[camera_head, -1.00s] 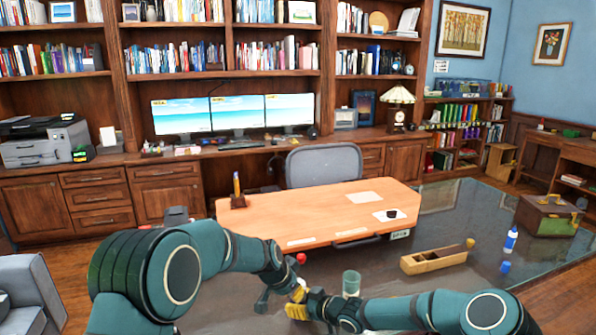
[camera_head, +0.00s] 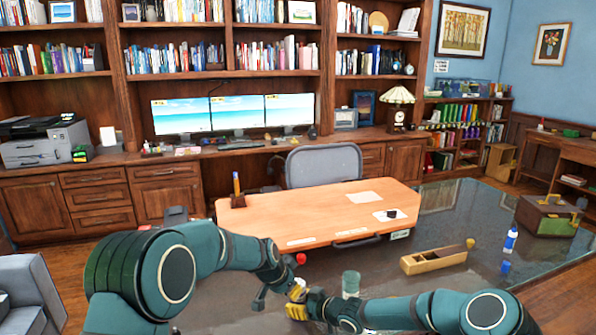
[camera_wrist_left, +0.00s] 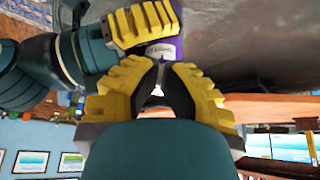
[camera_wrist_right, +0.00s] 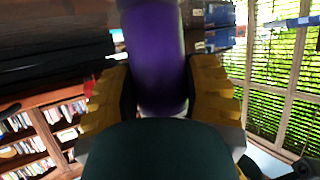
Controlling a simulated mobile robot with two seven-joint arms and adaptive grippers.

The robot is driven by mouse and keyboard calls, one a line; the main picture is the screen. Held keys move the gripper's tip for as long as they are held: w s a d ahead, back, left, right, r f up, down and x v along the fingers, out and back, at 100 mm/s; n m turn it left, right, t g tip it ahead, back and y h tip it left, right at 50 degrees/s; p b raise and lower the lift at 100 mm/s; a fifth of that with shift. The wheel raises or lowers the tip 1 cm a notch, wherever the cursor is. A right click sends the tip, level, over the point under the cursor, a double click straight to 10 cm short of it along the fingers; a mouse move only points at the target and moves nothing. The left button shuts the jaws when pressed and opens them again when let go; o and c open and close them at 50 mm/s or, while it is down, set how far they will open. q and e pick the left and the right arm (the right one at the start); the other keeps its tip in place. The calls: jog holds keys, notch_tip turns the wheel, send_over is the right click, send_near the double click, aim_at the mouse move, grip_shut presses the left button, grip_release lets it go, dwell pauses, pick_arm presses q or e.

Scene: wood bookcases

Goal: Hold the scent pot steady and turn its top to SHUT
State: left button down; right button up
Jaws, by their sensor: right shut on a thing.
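The scent pot is a purple cylinder with a white, lettered band. It shows in the right wrist view (camera_wrist_right: 155,55) between the yellow fingers of my right gripper (camera_wrist_right: 157,88), which is shut on its body. In the left wrist view the pot (camera_wrist_left: 163,48) lies just beyond the fingertips of my left gripper (camera_wrist_left: 160,68). These tips are close together with nothing clearly between them. I cannot tell whether they touch the pot. In the head view the pot is small and mostly hidden by the grippers. The setting of its top cannot be read.
A clear glass (camera_head: 351,283) stands close to my right gripper. A wooden box (camera_head: 433,260), a blue-and-white bottle (camera_head: 511,240) and a blue cap (camera_head: 505,266) stand farther right on the dark glossy table (camera_head: 450,210). A red knob (camera_head: 301,258) is just beyond the grippers.

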pick_arm(q)
jog(key=shift+w+a, duration=0.4)
jog(key=shift+a, duration=0.05)
jog(key=shift+w+a, duration=0.25)
jog(key=shift+w, duration=0.15)
dwell(0.4)
